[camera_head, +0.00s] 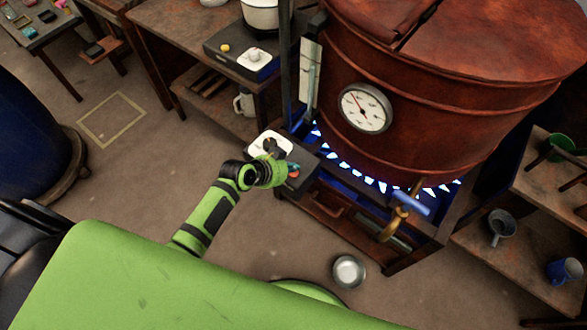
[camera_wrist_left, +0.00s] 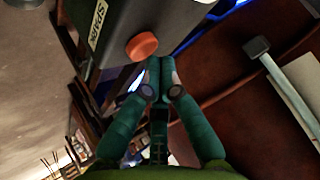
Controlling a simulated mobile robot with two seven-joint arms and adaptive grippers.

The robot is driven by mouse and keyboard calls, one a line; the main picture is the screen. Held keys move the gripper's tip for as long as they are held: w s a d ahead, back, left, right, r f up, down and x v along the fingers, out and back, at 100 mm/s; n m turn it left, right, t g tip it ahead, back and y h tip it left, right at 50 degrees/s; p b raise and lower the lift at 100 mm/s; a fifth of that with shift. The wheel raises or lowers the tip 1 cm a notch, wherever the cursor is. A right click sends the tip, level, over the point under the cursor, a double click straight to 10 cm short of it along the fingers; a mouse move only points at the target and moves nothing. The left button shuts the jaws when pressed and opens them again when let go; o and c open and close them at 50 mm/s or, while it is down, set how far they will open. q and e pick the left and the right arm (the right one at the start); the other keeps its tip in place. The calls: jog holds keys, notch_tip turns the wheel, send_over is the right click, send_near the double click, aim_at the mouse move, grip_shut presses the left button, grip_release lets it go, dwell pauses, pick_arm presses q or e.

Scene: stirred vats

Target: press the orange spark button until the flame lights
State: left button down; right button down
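The orange spark button (camera_wrist_left: 141,46) sticks out from a dark box (camera_wrist_left: 165,20) with a SPARK label (camera_wrist_left: 97,24) in the left wrist view. In the head view the button (camera_head: 294,174) is a small spot beside my left gripper (camera_head: 288,168). My left gripper's teal fingers (camera_wrist_left: 159,62) are together with nothing between them. The fingertips are just below and right of the button in the wrist picture and look apart from it. Blue-white flames (camera_head: 345,167) show along the underside of the large copper vat (camera_head: 450,90). My right gripper is out of view.
A round gauge (camera_head: 364,108) is on the vat. A brass tap with a blue handle (camera_head: 403,204) sticks out at its front. A metal bowl (camera_head: 348,271) is on the floor. Shelves (camera_head: 530,245) stand at right, and a bench (camera_head: 185,35) is behind. The floor at left is mostly clear.

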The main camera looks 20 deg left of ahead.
aim_at(291, 174)
pick_arm(q)
jog(key=shift+r, duration=0.35)
notch_tip(291, 174, up, 5)
jog(key=p, duration=0.5)
jog(key=shift+r, duration=0.1)
dwell(0.7)
